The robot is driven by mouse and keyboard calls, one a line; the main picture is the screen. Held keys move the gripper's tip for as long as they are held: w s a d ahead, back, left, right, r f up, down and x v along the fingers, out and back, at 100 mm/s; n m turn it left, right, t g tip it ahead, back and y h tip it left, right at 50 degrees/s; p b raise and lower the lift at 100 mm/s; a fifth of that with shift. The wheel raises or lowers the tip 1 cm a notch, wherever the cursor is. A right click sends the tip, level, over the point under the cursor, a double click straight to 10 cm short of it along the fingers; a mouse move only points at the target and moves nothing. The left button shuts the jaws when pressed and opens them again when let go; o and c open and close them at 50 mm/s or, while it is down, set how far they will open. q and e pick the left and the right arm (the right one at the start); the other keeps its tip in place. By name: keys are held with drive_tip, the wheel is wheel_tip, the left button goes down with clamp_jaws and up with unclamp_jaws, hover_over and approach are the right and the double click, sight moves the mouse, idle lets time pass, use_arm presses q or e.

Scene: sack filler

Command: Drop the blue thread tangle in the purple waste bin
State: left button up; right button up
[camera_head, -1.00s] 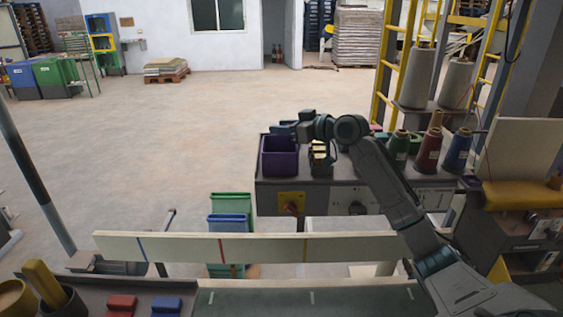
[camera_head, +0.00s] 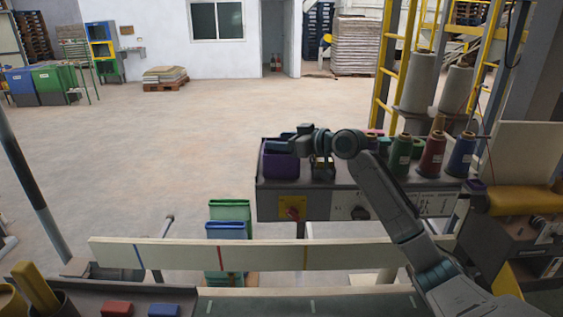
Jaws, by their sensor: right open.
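The purple waste bin (camera_head: 281,166) stands at the left end of the grey machine top. My right arm reaches in from the lower right, over the machine. My right gripper (camera_head: 284,144) is open, low over the mouth of the bin, and covers part of its opening. I cannot make out the blue thread tangle; the inside of the bin is hidden from this angle. My left gripper is out of view.
A small dark holder (camera_head: 323,166) stands right of the bin, under my right wrist. Green (camera_head: 401,155), red (camera_head: 432,155) and blue (camera_head: 461,154) thread cones stand further right. A pale rail (camera_head: 185,254) crosses in front of the machine. Open floor lies to the left.

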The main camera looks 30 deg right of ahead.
drive_tip(key=shift+s+d+b, duration=0.35)
drive_tip(key=shift+s+b, duration=0.05)
drive_tip(key=shift+s, duration=0.05)
drive_tip(key=b+v, duration=0.3)
drive_tip(key=v, duration=0.2)
drive_tip(key=shift+s+d, duration=0.1)
drive_tip(key=shift+s, duration=0.15)
drive_tip(key=shift+r+b+v, duration=0.2)
drive_tip(key=shift+b+v, duration=1.25)
drive_tip(key=shift+v, duration=0.55)
